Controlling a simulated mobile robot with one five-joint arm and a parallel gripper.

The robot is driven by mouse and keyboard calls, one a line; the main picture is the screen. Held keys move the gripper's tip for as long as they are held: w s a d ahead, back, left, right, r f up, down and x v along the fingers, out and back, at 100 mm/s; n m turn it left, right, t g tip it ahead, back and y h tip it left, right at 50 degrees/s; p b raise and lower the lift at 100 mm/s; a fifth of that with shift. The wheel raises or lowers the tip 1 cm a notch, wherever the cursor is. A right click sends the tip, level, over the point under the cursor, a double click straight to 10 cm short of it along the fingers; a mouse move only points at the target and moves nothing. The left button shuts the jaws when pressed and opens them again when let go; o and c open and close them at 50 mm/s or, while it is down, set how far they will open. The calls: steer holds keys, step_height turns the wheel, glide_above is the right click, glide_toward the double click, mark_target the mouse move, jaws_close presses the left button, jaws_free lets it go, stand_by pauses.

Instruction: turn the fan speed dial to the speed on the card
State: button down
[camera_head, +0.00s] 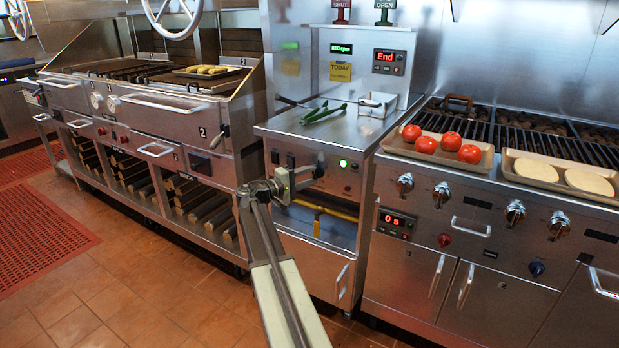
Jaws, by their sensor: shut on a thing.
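My gripper (304,178) is at the front panel of the middle steel unit, left of a lit green button. Its jaws are shut on a small control there, taken to be the fan speed dial, which the jaws mostly hide. The dial's pointer and marks cannot be read. A yellow card (341,71) headed "TODAY" is on the upright back panel; its smaller text is too small to read. Above it a green display (341,48) shows an rpm figure, perhaps 850 or 650.
The lit green button (343,164) and a yellow pipe (325,209) are close to my gripper. Green tongs (323,113) and a steel box (377,104) rest on the unit's top. A grill with trays of tomatoes (448,142) and patties stands right. Floor is free at lower left.

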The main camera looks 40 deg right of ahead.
steer(key=shift+d, duration=0.1)
steer(key=c, duration=0.9)
jaws_free()
steer(key=a, duration=0.5)
steer(key=w+a, duration=0.1)
steer(key=a, duration=0.1)
steer(key=shift+a, duration=0.35)
